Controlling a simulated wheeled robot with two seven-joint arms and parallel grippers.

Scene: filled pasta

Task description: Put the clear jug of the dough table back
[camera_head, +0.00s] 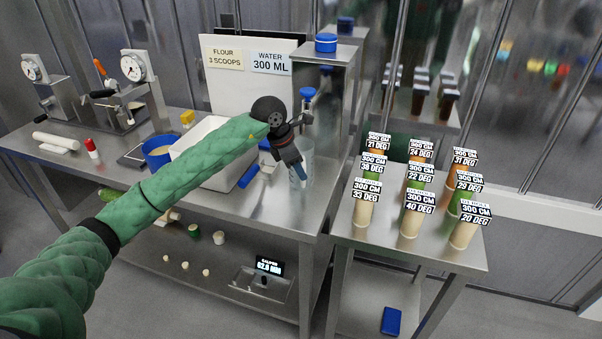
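The clear jug (307,158) stands on the steel dough table (262,215), near its right end. My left arm reaches in from the left, and my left gripper (299,176) points down at the left side of the jug, overlapping it in the picture. The gripper hides part of the jug. I cannot tell whether the fingers touch or grip it, or how far they are apart. My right gripper is not in view.
A white bin (203,138) is partly behind my arm. A side table (375,241) with several labelled cylinders stands at right, beyond a narrow gap.

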